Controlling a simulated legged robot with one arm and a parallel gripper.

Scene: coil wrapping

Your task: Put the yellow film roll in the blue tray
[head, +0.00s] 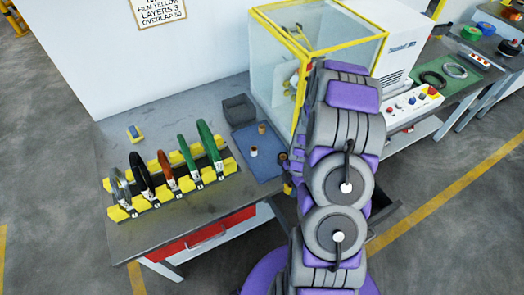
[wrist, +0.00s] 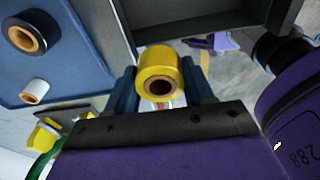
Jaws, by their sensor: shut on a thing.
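The yellow film roll (wrist: 158,66), with a brown core, is held between the two fingers of my gripper (wrist: 160,88) in the wrist view. The blue tray (head: 264,172) lies flat on the workbench, just left of my arm in the head view. It also shows at the upper left of the wrist view (wrist: 75,72), apart from the yellow roll. In the tray stand a dark roll with an orange core (wrist: 30,38) and a small white roll (wrist: 34,92). In the head view my arm mostly hides my gripper and the held roll.
A grey bin (head: 239,109) stands behind the tray. A rack with coils (head: 168,172) fills the bench's left part. A yellow-framed glass enclosure (head: 270,65) rises behind my arm. An open dark drawer (head: 386,213) sticks out right of my arm. The tray's front part is clear.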

